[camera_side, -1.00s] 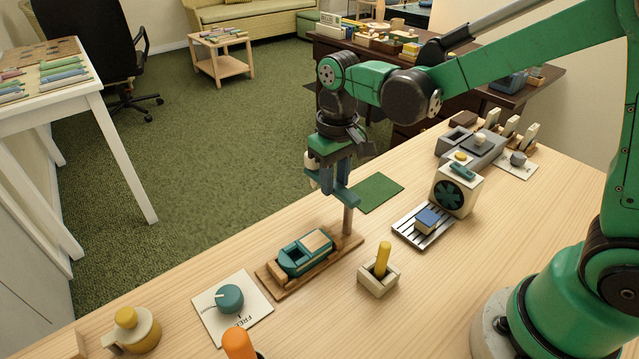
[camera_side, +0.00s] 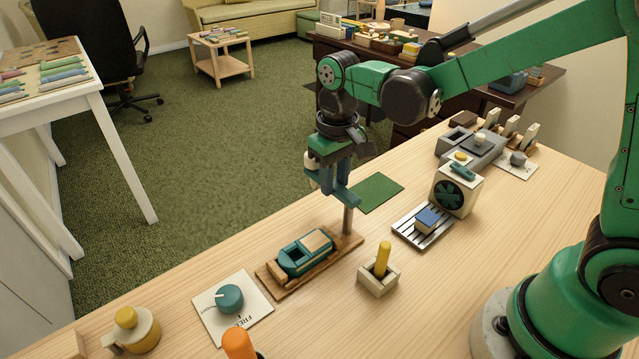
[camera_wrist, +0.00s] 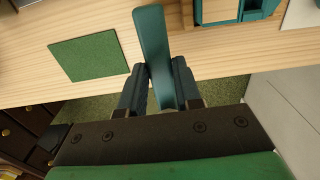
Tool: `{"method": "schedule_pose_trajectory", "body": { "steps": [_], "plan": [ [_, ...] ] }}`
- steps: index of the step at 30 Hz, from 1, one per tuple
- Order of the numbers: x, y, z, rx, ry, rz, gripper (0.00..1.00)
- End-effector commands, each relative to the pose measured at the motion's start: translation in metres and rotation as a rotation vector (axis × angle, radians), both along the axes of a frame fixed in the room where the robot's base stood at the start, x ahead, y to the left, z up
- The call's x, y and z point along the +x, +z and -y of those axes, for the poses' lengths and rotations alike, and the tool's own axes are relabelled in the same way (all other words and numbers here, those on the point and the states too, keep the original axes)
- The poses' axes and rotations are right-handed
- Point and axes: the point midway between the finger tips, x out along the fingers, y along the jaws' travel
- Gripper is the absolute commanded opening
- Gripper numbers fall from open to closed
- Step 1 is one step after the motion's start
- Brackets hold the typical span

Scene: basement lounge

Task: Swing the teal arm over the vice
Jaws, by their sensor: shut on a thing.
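The teal arm (camera_wrist: 153,45) is a flat bar. In the wrist view it runs between the two fingers of my gripper (camera_wrist: 160,85), which is shut on it. In the side view the arm's end (camera_side: 348,199) sits on top of an upright brown post (camera_side: 347,220), and my gripper (camera_side: 336,188) is beside that post. The teal vice (camera_side: 304,253) is fixed on a wooden board (camera_side: 338,251) below and to the left of the post; the arm points away from it. Part of the vice shows at the top of the wrist view (camera_wrist: 237,10).
A green mat (camera_side: 378,192) lies behind the post. A block with a yellow peg (camera_side: 379,278) stands to the front right. A card with a teal knob (camera_side: 231,299) lies to the left. A fan box (camera_side: 456,190) and slotted tray (camera_side: 422,227) stand to the right.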

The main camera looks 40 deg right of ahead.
Motion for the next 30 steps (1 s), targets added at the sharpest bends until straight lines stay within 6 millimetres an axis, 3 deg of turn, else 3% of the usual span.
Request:
{"method": "schedule_pose_trajectory", "body": {
  "steps": [11, 30],
  "plan": [
    [-0.001, 0.0, -0.006, -0.002, 0.162, -0.003, 0.0],
    [-0.01, 0.0, -0.023, -0.002, 0.758, -0.002, 0.0]
  ]
}}
